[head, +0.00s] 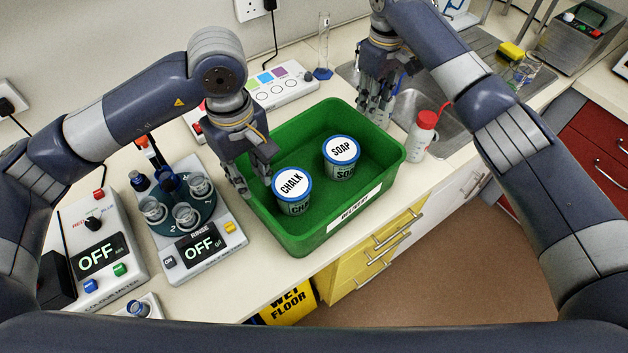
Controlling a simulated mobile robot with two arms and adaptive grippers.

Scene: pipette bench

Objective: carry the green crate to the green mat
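The green crate (378,165) stands on the pale bench, its front edge near the bench's front. In it stand two upright jars with blue-rimmed lids, a CHALK jar (293,192) and a SOAP jar (342,158). My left gripper (254,184) is at the crate's left wall, fingers pointing down and apart, one on the outer side and one on the inner side. My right gripper (376,112) is at the crate's far right wall, fingers pointing down and apart. Whether either touches the wall cannot be told. No green mat shows in this view.
A rinse device (205,245) and a colour meter (100,250) stand left of the crate. A white control box (275,88) is behind it. A red-capped bottle (422,137) stands close to its right, by the sink (440,110). Yellow drawers (372,250) are below.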

